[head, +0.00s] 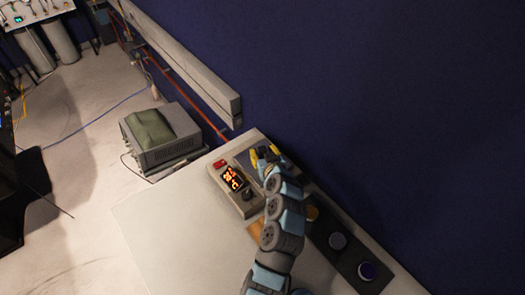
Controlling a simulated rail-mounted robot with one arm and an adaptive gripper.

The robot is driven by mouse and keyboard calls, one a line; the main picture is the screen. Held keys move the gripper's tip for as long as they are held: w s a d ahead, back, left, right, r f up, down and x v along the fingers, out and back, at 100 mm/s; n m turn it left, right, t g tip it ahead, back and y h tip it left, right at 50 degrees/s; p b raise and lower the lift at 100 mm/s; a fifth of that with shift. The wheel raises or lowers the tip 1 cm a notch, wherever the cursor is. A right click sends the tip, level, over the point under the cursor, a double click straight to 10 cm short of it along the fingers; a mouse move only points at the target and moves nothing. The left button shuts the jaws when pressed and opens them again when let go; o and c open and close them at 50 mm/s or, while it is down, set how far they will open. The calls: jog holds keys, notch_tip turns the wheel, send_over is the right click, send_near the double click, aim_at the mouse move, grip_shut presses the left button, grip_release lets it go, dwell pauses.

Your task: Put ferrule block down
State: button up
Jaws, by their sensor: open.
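My gripper (265,156), with yellow parts at its end, is open over the far end of the white bench (170,225). It is beside a dark flat surface (245,160). I cannot pick out the ferrule block for sure; it may be hidden by the gripper and arm or too small to tell. I cannot tell whether anything touches the fingers.
A grey unit with a lit orange display (233,179) and a red part stands left of my arm. A dark strip (350,256) with round pieces lies along the blue wall (400,120). A brown piece (255,230) is partly hidden. The bench's left side is clear.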

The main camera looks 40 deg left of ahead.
jog(key=v, duration=1.1)
jog(key=shift+b, duration=0.45)
jog(key=shift+s, duration=0.1)
